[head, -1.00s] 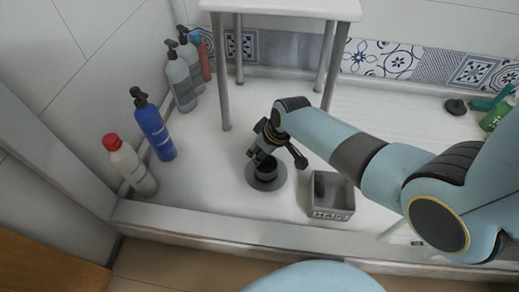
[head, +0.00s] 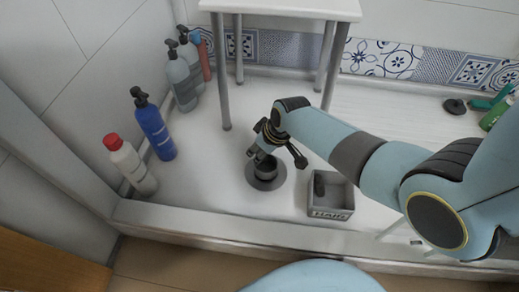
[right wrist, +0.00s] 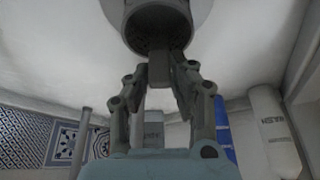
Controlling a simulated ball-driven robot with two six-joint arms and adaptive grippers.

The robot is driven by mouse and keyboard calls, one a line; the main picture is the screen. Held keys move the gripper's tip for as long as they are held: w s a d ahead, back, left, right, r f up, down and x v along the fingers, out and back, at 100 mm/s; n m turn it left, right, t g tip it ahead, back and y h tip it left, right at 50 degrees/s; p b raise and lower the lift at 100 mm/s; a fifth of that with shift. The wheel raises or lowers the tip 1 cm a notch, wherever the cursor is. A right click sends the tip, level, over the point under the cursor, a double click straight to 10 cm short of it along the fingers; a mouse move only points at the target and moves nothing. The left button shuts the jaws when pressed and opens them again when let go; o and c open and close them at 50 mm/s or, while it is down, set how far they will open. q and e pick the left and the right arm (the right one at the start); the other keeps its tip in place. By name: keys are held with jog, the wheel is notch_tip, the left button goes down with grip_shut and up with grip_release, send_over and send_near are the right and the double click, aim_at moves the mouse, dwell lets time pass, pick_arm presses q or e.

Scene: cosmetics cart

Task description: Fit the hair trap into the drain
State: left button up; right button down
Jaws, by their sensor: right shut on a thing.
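The hair trap (head: 265,170) is a dark, short cylinder, upright at the round grey drain (head: 254,184) in the white tray floor. In the right wrist view the trap (right wrist: 158,28) shows a perforated face with a stem. My right gripper (head: 260,153) is above the drain, and its fingers (right wrist: 159,84) are shut on the stem. The trap's far end overlaps the drain opening in the picture; how deep it sits cannot be told. My left gripper is not in view.
A grey box labelled HAIR (head: 330,214) stands right of the drain with a dark item in it. A white stool (head: 285,8) stands behind. Several bottles, including a blue one (head: 155,130), line the left wall. A dark round thing (head: 455,106) lies far right.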

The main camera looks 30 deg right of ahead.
aim_at(260, 165)
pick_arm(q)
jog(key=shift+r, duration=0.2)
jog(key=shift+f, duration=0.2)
pick_arm(e)
jog(key=shift+f, duration=0.2)
dwell(0.3)
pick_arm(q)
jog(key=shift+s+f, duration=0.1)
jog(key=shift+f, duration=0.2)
pick_arm(e)
jog(key=shift+f, duration=0.35)
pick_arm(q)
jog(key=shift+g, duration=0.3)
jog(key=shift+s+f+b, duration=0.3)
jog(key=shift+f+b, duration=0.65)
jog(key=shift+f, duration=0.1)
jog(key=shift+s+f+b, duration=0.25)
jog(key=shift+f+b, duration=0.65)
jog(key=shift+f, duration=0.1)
pick_arm(e)
jog(key=shift+f, duration=2.4)
jog(key=c, duration=1.1)
grip_release()
jog(key=shift+r, duration=0.1)
jog(key=v, duration=1.2)
